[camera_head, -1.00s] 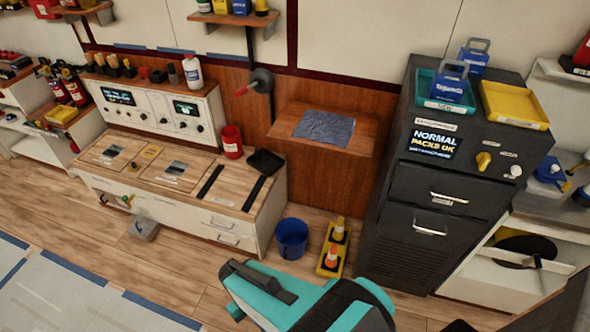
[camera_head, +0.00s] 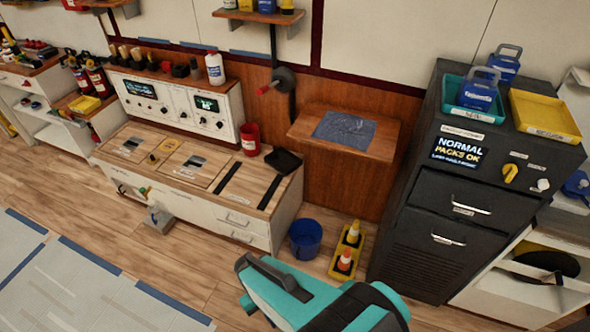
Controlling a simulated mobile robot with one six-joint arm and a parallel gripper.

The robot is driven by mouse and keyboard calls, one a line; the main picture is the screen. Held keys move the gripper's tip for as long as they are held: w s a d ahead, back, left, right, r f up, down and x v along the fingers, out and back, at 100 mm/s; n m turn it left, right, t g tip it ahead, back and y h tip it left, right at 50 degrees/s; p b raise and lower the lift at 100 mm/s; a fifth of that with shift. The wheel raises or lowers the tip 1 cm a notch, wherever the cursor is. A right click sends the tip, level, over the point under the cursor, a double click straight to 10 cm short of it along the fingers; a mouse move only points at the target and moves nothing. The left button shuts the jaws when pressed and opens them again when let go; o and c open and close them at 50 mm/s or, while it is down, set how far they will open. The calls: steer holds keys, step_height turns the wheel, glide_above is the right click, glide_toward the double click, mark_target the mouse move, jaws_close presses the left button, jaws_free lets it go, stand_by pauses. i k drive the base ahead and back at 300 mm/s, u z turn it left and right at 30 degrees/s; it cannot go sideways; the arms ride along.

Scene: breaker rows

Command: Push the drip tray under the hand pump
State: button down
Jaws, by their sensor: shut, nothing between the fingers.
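A flat black tray (camera_head: 286,160), which looks like the drip tray, lies at the right end of the wooden bench top (camera_head: 240,200). A dark round crank unit with a red handle (camera_head: 283,80), which may be the hand pump, is mounted on the wall above and behind the tray. The tray lies below and in front of it, close to the bench's back right corner. My teal and dark arm fills the bottom middle of the picture. My gripper's fingers do not show.
A red cup (camera_head: 250,138) stands left of the tray. A wooden stand with a blue cloth (camera_head: 343,127) is to the right. A blue bucket (camera_head: 305,240) and a yellow base with small cones (camera_head: 347,250) stand on the floor.

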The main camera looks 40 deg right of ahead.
mark_target(281, 160)
steer(key=i, duration=0.95)
steer(key=z, duration=0.05)
